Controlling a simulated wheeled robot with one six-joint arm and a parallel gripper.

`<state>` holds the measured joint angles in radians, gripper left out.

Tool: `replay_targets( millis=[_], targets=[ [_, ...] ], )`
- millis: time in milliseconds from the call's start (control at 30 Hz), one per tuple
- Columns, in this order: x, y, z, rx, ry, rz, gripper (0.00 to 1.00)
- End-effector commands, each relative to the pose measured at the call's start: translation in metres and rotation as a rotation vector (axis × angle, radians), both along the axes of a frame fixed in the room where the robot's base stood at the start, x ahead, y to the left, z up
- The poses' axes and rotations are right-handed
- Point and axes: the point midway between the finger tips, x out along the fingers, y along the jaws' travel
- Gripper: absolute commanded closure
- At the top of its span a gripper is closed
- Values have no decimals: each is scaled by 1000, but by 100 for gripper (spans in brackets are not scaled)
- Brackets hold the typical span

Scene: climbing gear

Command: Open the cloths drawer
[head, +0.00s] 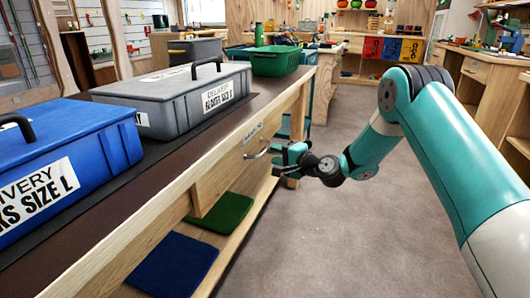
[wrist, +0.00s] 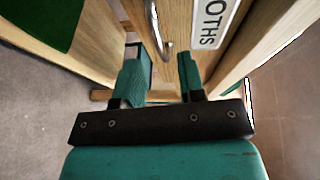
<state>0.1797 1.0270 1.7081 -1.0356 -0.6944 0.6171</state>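The cloths drawer (head: 228,172) is a light wooden front under the bench top, and it looks shut. Its curved metal handle (head: 257,153) sits near the right end, below a small label (head: 252,132). In the wrist view the handle (wrist: 160,32) lies just beyond my fingertips, roughly between their lines, beside a white label (wrist: 214,24) whose visible part reads "OTHS". My gripper (wrist: 161,66) is open, with its two teal fingers apart and nothing held. In the head view my gripper (head: 284,158) is close to the handle's right; I cannot tell whether it touches.
On the bench stand a blue box (head: 65,165), a grey box (head: 172,97) and a green crate (head: 275,62). A green cloth (head: 222,212) and a blue cloth (head: 172,265) lie on the lower shelf. The floor (head: 340,235) right of the bench is clear.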

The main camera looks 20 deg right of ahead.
Motion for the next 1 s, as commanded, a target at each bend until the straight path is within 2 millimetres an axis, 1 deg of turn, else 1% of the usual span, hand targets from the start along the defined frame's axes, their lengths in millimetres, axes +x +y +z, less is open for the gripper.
replay_targets(
  millis=[33, 100, 200, 300, 433, 700, 767, 800, 867, 1000],
  targets=[
    [9, 7, -3, -3, -3, 4, 64],
    [20, 14, -4, -2, -2, 5, 64],
    [33, 21, -6, -1, -1, 4, 64],
    [41, 26, -7, -1, 1, 3, 64],
    [47, 29, -7, 0, 1, 1, 64],
    [48, 29, -7, 0, 2, 1, 64],
    [48, 29, -7, 0, 2, 1, 78],
    [48, 29, -7, -1, 2, 1, 87],
    [47, 29, -7, -1, 2, 1, 100],
    [47, 29, -7, -1, 2, 1, 100]
  ],
)
